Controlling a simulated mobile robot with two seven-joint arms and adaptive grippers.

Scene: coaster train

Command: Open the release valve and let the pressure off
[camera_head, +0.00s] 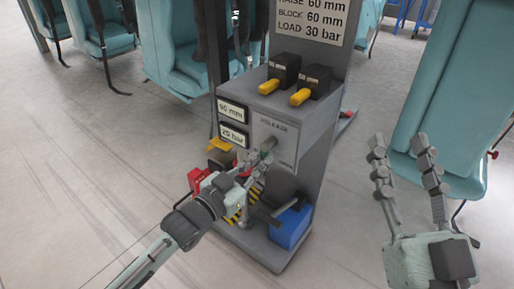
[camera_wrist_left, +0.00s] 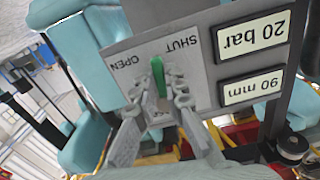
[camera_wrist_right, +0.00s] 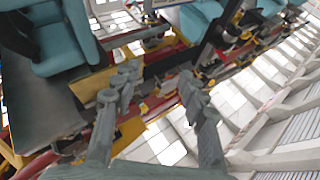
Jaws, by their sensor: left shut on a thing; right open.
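The release valve's green handle (camera_wrist_left: 157,70) stands out from a grey panel marked SHUT and OPEN, upside down in the left wrist view. My left gripper (camera_wrist_left: 161,88) is shut on this handle, one finger on each side. In the head view my left gripper (camera_head: 259,166) reaches the lower front of the grey control column (camera_head: 307,150). Its fingers partly hide the handle there. Two readouts beside the valve show 90 mm (camera_wrist_left: 253,88) and 20 bar (camera_wrist_left: 252,35). My right gripper (camera_head: 399,150) is open and empty, away from the column.
Two black switch boxes with yellow levers (camera_head: 302,96) sit above the valve, under a sign (camera_head: 311,18) reading RAISE 60 mm, BLOCK 60 mm, LOAD 30 bar. A blue box (camera_head: 291,226) is at the column's foot. Teal seats (camera_head: 452,90) stand behind and right. The floor at left is clear.

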